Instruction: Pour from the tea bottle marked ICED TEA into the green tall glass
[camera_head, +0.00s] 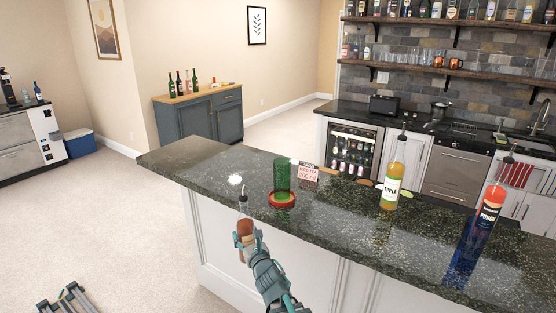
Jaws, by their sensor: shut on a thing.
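The green tall glass (282,176) stands upright on a red-rimmed round coaster (271,199) on the dark stone bar counter. My gripper (247,241) is at the front edge of the counter, left of and nearer than the glass. It is shut on a brown-orange bottle (245,227), which I take to be the tea bottle. A dark pour spout (243,196) shows above it, roughly upright. The bottle is apart from the glass. My gripper hides much of its body, and no ICED TEA marking is readable.
A yellow APPLE bottle (391,187) and a red-and-blue PUNCH bottle (483,222), both with spouts, stand to the right on the counter (340,226). A small sign card (307,172) stands just right of the glass. The counter left of the glass is clear.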

